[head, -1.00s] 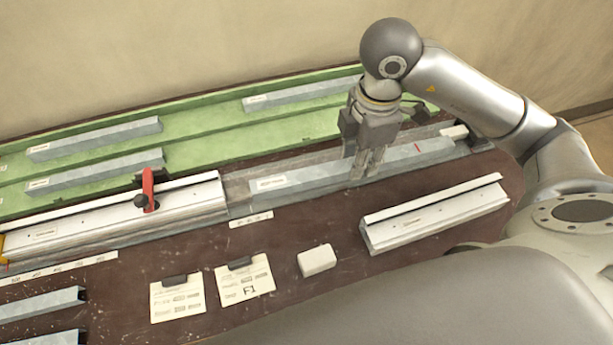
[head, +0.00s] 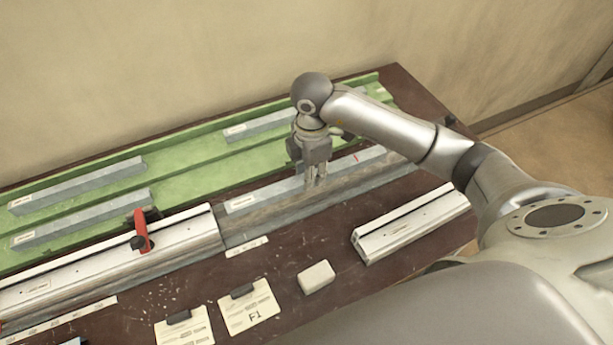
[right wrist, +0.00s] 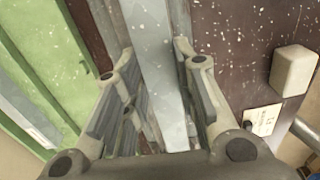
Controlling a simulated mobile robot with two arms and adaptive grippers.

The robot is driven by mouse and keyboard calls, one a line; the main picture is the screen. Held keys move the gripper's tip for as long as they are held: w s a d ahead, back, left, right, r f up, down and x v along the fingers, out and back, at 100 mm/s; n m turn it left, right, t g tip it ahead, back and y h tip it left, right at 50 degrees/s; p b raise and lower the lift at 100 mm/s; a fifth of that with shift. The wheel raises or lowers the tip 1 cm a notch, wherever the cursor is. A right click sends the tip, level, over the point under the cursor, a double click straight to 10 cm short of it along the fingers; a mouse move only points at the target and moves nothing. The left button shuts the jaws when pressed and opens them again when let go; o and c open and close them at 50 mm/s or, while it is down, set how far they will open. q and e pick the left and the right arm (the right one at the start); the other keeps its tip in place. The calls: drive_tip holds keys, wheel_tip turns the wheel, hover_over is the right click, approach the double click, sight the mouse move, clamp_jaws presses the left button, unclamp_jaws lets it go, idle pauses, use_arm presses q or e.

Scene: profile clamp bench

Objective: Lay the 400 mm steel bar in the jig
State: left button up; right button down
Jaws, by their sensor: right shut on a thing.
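A grey steel bar (head: 261,192) with a white label at its left end and a red mark to the right is held in my right gripper (head: 316,184). It seems raised just above and behind the grey jig channel (head: 262,224), running roughly along it; the exact gap is unclear. In the right wrist view the bar (right wrist: 160,75) runs between the fingers of the gripper (right wrist: 158,100). The label is too small to read. My left gripper is not in view.
A white profile with a red-handled clamp (head: 142,230) adjoins the channel's left end. A green rack (head: 180,165) behind holds several grey bars. A second white profile (head: 410,222), a white block (head: 316,277) and cards (head: 249,306) lie in front.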

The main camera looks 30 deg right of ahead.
drive_tip(key=shift+w+a+f, duration=0.1)
drive_tip(key=shift+w+f, duration=0.65)
drive_tip(key=shift+f, duration=0.05)
wheel_tip(320, 180, down, 3)
drive_tip(key=shift+r+p, duration=0.1)
drive_tip(key=shift+p, duration=0.8)
drive_tip(key=shift+f, duration=0.25)
drive_tip(key=shift+f+b, duration=0.35)
drive_tip(key=c, duration=1.2)
unclamp_jaws()
drive_tip(key=shift+o, duration=0.2)
